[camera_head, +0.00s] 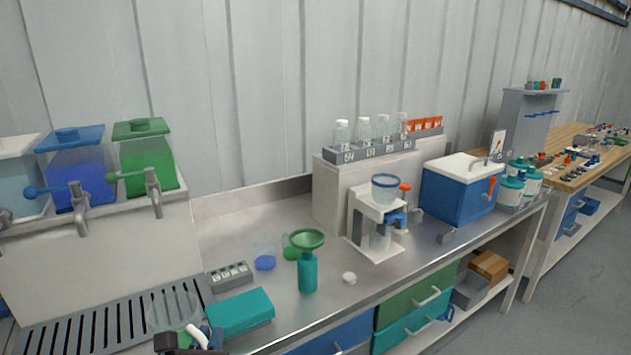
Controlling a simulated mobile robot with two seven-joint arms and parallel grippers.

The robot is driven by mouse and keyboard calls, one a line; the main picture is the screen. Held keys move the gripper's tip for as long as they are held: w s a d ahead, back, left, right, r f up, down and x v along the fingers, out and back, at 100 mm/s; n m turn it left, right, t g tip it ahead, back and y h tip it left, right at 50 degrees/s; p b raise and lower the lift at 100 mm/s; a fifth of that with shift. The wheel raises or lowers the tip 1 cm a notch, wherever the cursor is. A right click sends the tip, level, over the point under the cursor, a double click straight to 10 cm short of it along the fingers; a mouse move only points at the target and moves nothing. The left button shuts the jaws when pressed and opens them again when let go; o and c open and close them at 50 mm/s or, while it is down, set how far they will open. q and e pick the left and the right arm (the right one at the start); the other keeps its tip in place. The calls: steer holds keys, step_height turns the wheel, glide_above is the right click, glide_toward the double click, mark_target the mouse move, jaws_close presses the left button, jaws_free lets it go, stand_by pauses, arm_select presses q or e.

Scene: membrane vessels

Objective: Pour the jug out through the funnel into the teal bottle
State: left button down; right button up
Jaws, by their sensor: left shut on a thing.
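The teal bottle (307,274) stands upright on the steel bench. A green funnel (307,239) sits in its mouth, wide end up. A clear jug (170,307) with something green low in it is at the bottom edge, over the slotted drain grate, left of the bottle and apart from it. My left gripper (192,338) is shut on the jug, by what looks like its white handle; the picture's edge cuts off part of the gripper and jug. My right gripper is not in view.
A teal box (240,312) and a grey rack (230,276) lie between jug and bottle. Clear cups with blue (265,262) and green stand behind the bottle. A small white cap (349,278) lies right of it. Tap tanks (148,162) stand left, a white filter stand (360,223) right.

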arm_select(q)
steer(key=a, duration=0.2)
steer(key=shift+s+a+f, duration=0.1)
steer(key=shift+a+f, duration=0.1)
steer(key=shift+a, duration=0.15)
